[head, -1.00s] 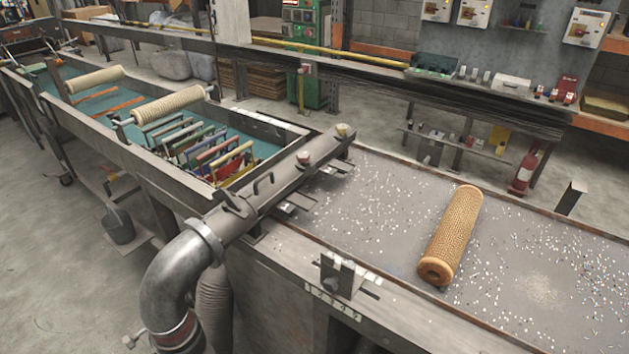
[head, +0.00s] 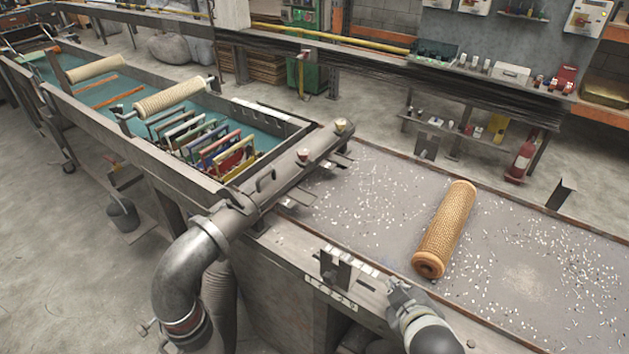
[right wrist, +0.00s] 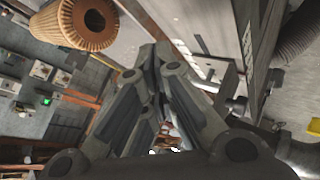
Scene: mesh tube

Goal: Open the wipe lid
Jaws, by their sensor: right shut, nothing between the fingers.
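I cannot make out a thing that is clearly a wipe lid in these views. A tan mesh tube (head: 447,228) lies on the grey table to the right in the head view. Its open end also shows at the top left of the right wrist view (right wrist: 85,22). My right gripper (head: 396,288) is at the table's front edge, below the tube's near end and apart from it. In the right wrist view its fingers (right wrist: 153,58) meet, with nothing between them. My left gripper is not in view.
A grey pipe (head: 272,190) with handles lies across the table's left end. A metal bracket (head: 340,268) stands on the front edge, left of my right gripper. Small white bits cover much of the grey table (head: 375,190). A trough (head: 110,92) holds rollers and coloured frames.

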